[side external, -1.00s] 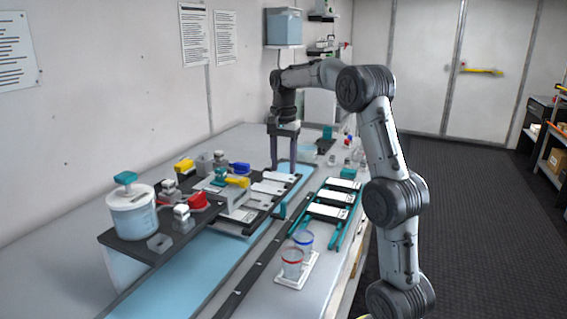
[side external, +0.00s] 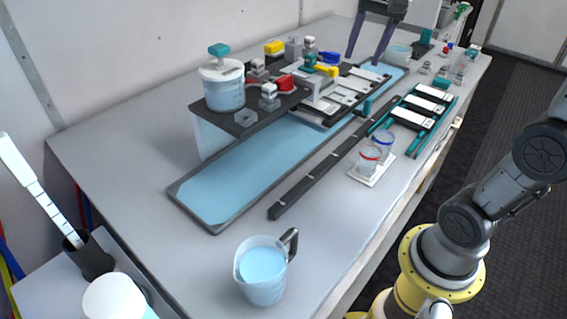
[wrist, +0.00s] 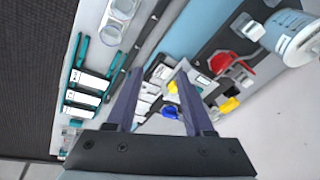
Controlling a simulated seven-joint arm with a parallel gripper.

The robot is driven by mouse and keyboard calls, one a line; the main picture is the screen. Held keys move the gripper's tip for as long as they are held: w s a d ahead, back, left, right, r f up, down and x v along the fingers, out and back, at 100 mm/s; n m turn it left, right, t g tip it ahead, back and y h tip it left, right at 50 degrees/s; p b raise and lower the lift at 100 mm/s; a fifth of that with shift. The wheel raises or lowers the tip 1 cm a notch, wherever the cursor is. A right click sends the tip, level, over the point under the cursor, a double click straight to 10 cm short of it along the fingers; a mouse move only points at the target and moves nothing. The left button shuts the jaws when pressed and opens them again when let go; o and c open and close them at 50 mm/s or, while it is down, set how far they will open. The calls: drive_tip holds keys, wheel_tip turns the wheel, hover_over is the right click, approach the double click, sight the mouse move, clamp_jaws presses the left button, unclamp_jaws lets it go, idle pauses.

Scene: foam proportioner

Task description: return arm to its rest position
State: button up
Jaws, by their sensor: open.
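My gripper (side external: 371,40) is at the top of the side external view, above the far end of the workbench. Its two long dark fingers are spread apart with nothing between them. In the wrist view my gripper (wrist: 155,100) also shows open and empty, its fingers pointing over the bench. Below and around the fingers in that view are the white slide plates (wrist: 148,98) and the blue and yellow valve handles. The gripper looks clear of them, though the exact height is hard to tell.
A dark valve platform (side external: 205,104) carries a lidded tank (side external: 223,85) and red, yellow and blue handles. A long blue-floored tray (side external: 240,175) runs alongside. A teal rack (side external: 419,108), two cups (side external: 370,157) and a jug of blue liquid (side external: 262,268) stand nearer. The front bench surface is largely clear.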

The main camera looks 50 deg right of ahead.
drive_tip(key=s+a+f+n+t, duration=0.2)
drive_tip(key=s+a+f+n, duration=0.7)
drive_tip(key=s+n, duration=0.3)
drive_tip(key=shift+s+f+t+y, duration=0.4)
drive_tip(key=shift+s+f, duration=0.25)
drive_tip(key=shift+f, duration=0.15)
